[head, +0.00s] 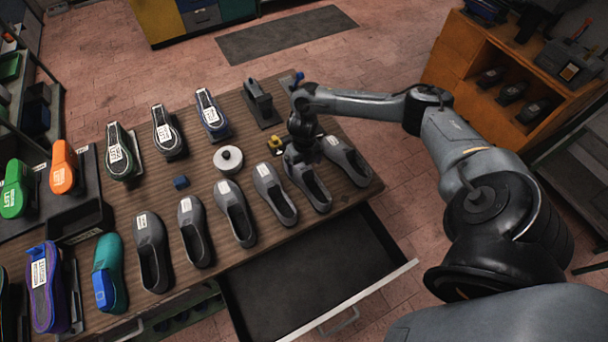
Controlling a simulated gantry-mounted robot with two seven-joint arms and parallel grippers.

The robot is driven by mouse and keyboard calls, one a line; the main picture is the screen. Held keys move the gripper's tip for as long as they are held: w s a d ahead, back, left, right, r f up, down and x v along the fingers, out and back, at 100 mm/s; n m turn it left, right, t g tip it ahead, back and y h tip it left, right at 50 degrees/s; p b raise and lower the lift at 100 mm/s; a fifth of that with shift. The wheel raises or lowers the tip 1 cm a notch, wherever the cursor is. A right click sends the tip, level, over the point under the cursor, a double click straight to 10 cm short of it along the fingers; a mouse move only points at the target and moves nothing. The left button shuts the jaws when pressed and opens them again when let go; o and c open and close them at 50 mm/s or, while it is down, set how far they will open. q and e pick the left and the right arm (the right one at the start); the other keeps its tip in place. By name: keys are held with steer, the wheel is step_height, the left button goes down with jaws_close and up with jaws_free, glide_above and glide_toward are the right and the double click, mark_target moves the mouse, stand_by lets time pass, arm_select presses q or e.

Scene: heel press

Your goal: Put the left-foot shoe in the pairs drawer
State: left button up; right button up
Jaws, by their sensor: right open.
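Several grey shoes with white labels stand in a row along the table's front, among them one shoe (233,212), one to its right (275,192) and the rightmost shoe (346,158). The labels are too small to read, so I cannot tell which is the left-foot shoe. My right gripper (299,152) is open, pointing down at the heel end of the second shoe from the right (310,185); I cannot tell whether it touches it. An open drawer (300,285) sticks out below the table's front edge, its visible floor bare. My left gripper is not in view.
A white round device (228,160), a small blue block (181,182), a yellow item (275,143) and a black press-like tool (259,103) stand on the table (205,178). Colored shoes stand at left and behind. An orange shelf (460,60) is at right.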

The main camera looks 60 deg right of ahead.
mark_target(304, 168)
steer(key=shift+d+f+p, duration=0.1)
steer(key=shift+f+p, duration=0.4)
steer(key=shift+f, duration=2.15)
steer(key=shift+w+r, duration=0.1)
steer(key=c, duration=1.2)
steer(key=shift+r, duration=0.1)
